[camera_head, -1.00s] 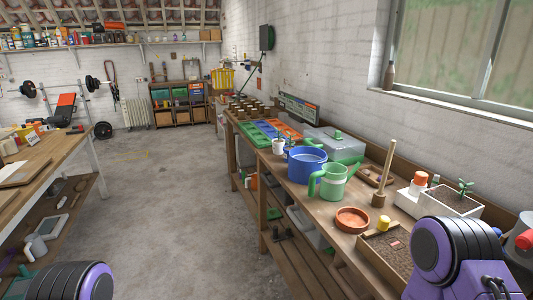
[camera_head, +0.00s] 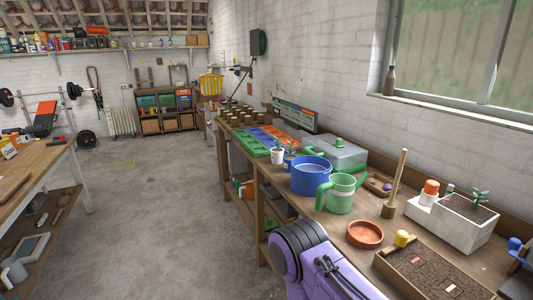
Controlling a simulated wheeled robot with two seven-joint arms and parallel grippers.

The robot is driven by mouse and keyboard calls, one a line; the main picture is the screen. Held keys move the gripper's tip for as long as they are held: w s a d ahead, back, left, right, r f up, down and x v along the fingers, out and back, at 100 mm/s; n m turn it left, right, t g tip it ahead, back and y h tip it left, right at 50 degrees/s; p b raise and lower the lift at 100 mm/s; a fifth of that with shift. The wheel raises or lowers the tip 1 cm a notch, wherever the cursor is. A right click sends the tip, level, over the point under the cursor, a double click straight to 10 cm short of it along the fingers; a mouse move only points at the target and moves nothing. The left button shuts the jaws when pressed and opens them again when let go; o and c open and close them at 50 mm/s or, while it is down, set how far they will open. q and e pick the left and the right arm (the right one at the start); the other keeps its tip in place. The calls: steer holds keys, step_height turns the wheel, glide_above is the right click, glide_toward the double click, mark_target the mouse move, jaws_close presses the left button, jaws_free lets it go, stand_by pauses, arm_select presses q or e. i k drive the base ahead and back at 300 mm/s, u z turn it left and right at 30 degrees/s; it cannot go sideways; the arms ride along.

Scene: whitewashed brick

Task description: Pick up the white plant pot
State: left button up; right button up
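A small white plant pot (camera_head: 277,157) with a green seedling stands upright on the workbench, left of the blue bucket (camera_head: 311,176) and near the bench's front edge. Another small dark blue pot with a plant (camera_head: 290,160) stands just right of it. A larger white rectangular planter (camera_head: 440,226) with soil and a seedling is at the right of the bench. A purple and grey link of my arm shows at the bottom centre, well short of the small white pot. Neither gripper is in view, and nothing touches the small pot.
A green watering can (camera_head: 340,195) stands in front of the bucket. A terracotta saucer (camera_head: 365,235), a wooden dibber (camera_head: 395,185) and a soil tray (camera_head: 435,268) are to the right. A grey lidded box (camera_head: 335,154) is behind.

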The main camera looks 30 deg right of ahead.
mark_target(278, 152)
steer(key=i, duration=4.45)
steer(key=z, duration=1.35)
